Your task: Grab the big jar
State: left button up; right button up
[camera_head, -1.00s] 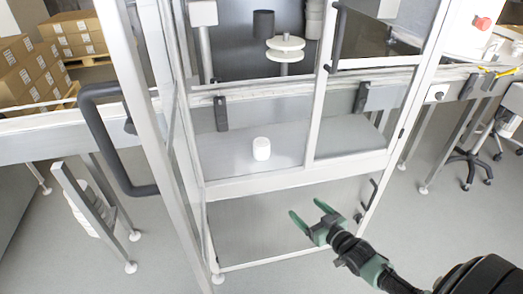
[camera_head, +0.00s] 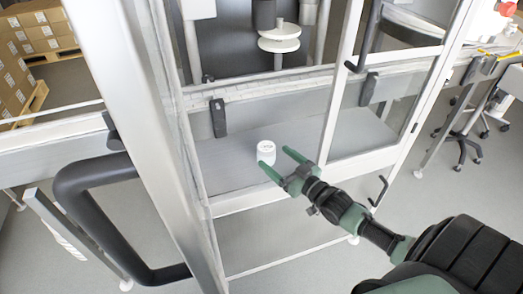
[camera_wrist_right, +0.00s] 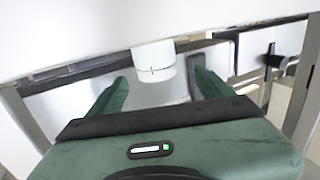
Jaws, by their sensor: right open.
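A white jar (camera_head: 266,152) stands upright on the grey shelf (camera_head: 225,165) inside the machine's metal frame. My right gripper (camera_head: 277,162) is open, its green fingers pointing at the jar from the front right. In the right wrist view the jar (camera_wrist_right: 153,61) shows ahead, beyond and between the two open fingertips (camera_wrist_right: 160,82). I cannot tell whether a finger touches it; nothing is held. My left gripper is not in view.
A black door handle (camera_head: 75,205) and a thick metal post (camera_head: 140,110) stand at the left. A metal post (camera_head: 340,85) rises right of the jar. A white round machine part (camera_head: 279,38) hangs behind. Cardboard boxes (camera_head: 42,35) are at the far left.

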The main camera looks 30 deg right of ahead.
aim_at(266, 147)
jog(key=shift+w+r, duration=0.25)
jog(key=shift+w, duration=0.45)
jog(key=w, duration=0.3)
jog(key=shift+w+a+f, duration=0.1)
jog(key=shift+w, duration=0.75)
jog(key=c, duration=1.6)
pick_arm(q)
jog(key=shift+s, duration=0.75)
